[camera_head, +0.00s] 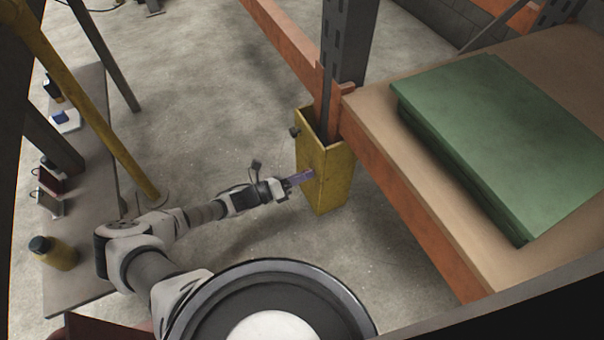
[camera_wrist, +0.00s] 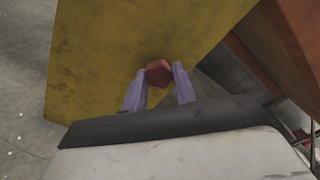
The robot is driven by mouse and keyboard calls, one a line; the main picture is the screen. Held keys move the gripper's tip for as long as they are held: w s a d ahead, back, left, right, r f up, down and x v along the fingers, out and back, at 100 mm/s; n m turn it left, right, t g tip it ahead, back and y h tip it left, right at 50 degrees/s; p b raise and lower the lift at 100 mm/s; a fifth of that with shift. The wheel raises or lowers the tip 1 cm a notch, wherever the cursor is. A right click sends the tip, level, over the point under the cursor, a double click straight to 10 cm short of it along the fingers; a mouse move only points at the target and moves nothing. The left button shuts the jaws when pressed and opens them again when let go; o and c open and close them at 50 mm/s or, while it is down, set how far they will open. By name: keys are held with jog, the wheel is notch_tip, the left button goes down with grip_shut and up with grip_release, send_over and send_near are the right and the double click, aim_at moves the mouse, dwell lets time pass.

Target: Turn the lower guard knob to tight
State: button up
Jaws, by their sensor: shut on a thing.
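The yellow post guard (camera_head: 322,182) stands around the foot of a grey rack upright; its yellow face (camera_wrist: 110,50) fills much of the wrist view. A small red knob (camera_wrist: 159,74) sits on that face, between the two purple fingers of my gripper (camera_wrist: 160,71). My gripper is shut on this knob, one finger on each side. In the head view my gripper (camera_head: 302,177) reaches the guard's lower part, and the held knob is hidden there. A dark knob (camera_head: 295,131) sticks out higher on the guard. I cannot tell how tight the held knob is.
An orange-edged shelf (camera_head: 388,183) with a green stack (camera_head: 480,130) stands to the right of the guard. A grey bench (camera_head: 85,245) with a yellow bottle (camera_head: 53,252) and small items is at left. The concrete floor (camera_head: 215,90) behind my arm is clear.

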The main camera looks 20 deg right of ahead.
jog(key=shift+m, duration=0.5)
jog(key=o, duration=1)
jog(key=s+a+p, duration=0.1)
jog(key=a, duration=0.3)
jog(key=a+p, duration=0.2)
jog(key=a, duration=0.3)
jog(key=s+a+p, duration=0.1)
jog(key=a, duration=0.3)
jog(key=shift+s+a, duration=0.3)
jog(key=shift+a, duration=0.05)
